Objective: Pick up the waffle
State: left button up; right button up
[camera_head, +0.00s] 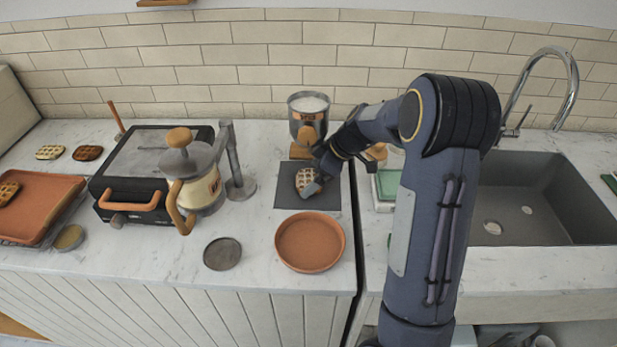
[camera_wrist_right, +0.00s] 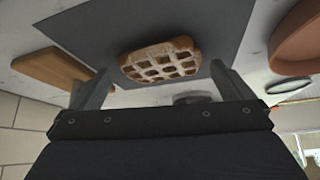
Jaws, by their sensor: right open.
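A waffle (camera_head: 305,180) lies on a dark square mat (camera_head: 285,200) near the middle of the counter. It also shows in the right wrist view as a browned waffle (camera_wrist_right: 160,60) with a grid pattern. My right gripper (camera_head: 315,180) is at the waffle's right side in the head view. In the right wrist view the open fingers of the right gripper (camera_wrist_right: 160,85) stand on either side of the waffle, with a gap visible at each side. The left gripper does not show. More waffles are on the left: one on an orange tray (camera_head: 45,215) and two on the counter.
A terracotta plate (camera_head: 310,242) lies just in front of the mat. A grinder (camera_head: 308,115) stands behind it. A kettle (camera_head: 195,175) and a waffle iron (camera_head: 130,185) are to the left. A small dark disc (camera_head: 222,254) lies near the front. A sink (camera_head: 540,205) is on the right.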

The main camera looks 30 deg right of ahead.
jog(key=shift+w+f, duration=0.1)
jog(key=shift+f, duration=0.35)
jog(key=shift+a, duration=0.1)
jog(key=shift+c, duration=0.3)
jog(key=c, duration=0.6)
jog(key=shift+c, duration=0.2)
